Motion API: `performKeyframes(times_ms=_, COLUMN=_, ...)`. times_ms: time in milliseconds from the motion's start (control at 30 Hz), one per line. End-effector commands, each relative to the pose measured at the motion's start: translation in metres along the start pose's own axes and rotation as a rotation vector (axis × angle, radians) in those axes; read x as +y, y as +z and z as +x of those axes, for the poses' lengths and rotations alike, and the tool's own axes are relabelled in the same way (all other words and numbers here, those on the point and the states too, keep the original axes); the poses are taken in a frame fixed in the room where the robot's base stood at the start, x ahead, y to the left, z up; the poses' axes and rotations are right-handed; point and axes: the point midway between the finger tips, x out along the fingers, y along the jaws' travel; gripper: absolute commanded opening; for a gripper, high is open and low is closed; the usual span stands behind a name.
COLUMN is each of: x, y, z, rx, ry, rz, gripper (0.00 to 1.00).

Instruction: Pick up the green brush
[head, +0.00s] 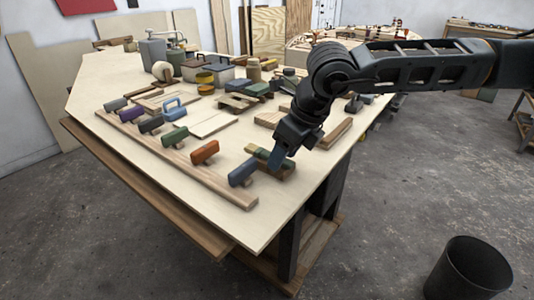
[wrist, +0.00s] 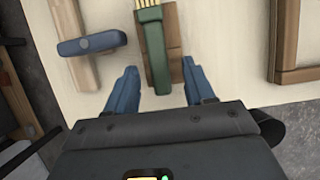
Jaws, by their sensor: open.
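The green brush (wrist: 155,52) lies on a small brown wooden block (wrist: 174,48), with its pale yellow bristles at the top edge of the wrist view. In the head view the brush (head: 262,154) is near the table's front right edge, partly hidden by my gripper (head: 279,158). In the wrist view my gripper (wrist: 159,72) is open, its two blue fingers apart with nothing between their tips that I can see held. The near end of the green handle lies between and just ahead of the fingertips. I cannot tell the height of the fingers above the handle.
A blue-grey-handled tool (head: 243,173) stands close on the left, on a long wooden strip (head: 222,185) with several other coloured tools. A wooden frame (wrist: 291,45) lies to the right. Boxes and cans crowd the table's far part. A black bin (head: 468,268) stands on the floor.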

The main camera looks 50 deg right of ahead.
Motion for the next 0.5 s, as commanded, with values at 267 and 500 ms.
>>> performKeyframes(times_ms=267, x=0.0003, y=0.0, z=0.0014, rx=0.0, ry=0.001, rz=0.0, gripper=0.49)
performKeyframes(times_ms=500, x=0.0003, y=0.0, z=0.0012, rx=0.0, ry=0.001, rz=0.0, gripper=0.26)
